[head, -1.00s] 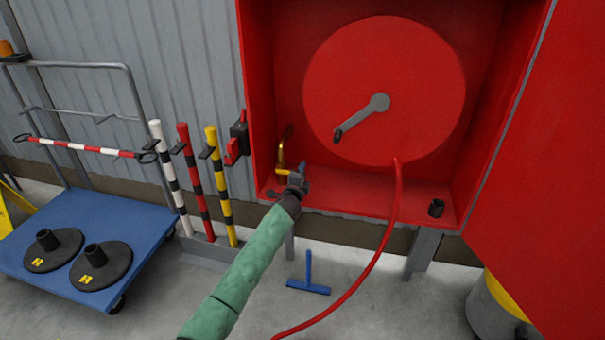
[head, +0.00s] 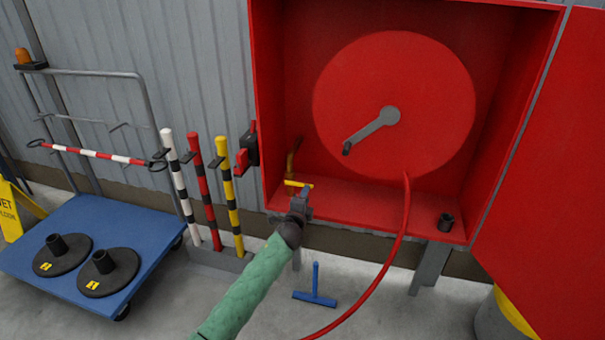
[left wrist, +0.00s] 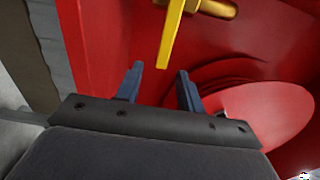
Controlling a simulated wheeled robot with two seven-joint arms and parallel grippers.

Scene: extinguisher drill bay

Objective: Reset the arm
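My left gripper (head: 301,200) is at the lower left of the red hose cabinet, just in front of a yellow lever (head: 298,184). In the left wrist view its two blue fingers (left wrist: 160,78) are apart with nothing between them. The yellow lever (left wrist: 173,35) hangs just beyond the fingertips, in line with the gap. It joins a brass valve (left wrist: 212,8), which is partly cut off at the top of that view. My green-sleeved left arm reaches in from below. My right gripper is not in view.
The cabinet (head: 350,203) holds a red hose reel (head: 440,100) with a grey crank (head: 370,131). A red hose (head: 388,265) hangs out over the front. Striped posts (head: 203,190) and a blue trolley (head: 140,222) stand at left. The open red door (head: 550,200) fills the right.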

